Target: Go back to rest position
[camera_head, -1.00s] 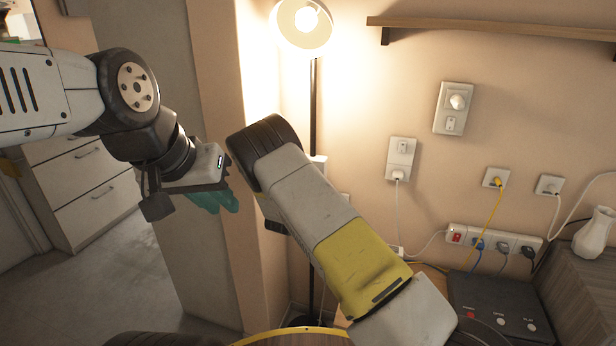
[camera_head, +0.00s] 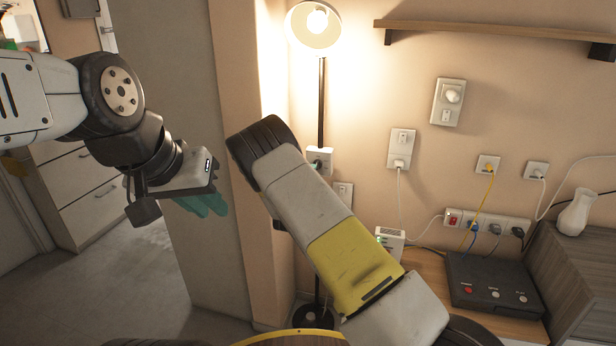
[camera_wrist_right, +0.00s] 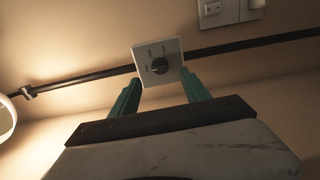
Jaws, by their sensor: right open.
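My left gripper (camera_head: 207,203) hangs in the air at the left in the head view, with teal fingers pointing to the lower right. It holds nothing that I can see, and the gap between its fingers is not clear. My right arm, with a yellow band, crosses the middle of the head view. My right gripper (camera_wrist_right: 160,92) shows in the right wrist view with two teal fingers apart.
A lit floor lamp (camera_head: 316,25) stands by the wall behind my right arm. A shelf (camera_head: 490,30) is above. Sockets, a power strip (camera_head: 487,224), a black box (camera_head: 495,283) and a white vase (camera_head: 577,212) are at the right. Drawers (camera_head: 88,210) and open floor are at the left.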

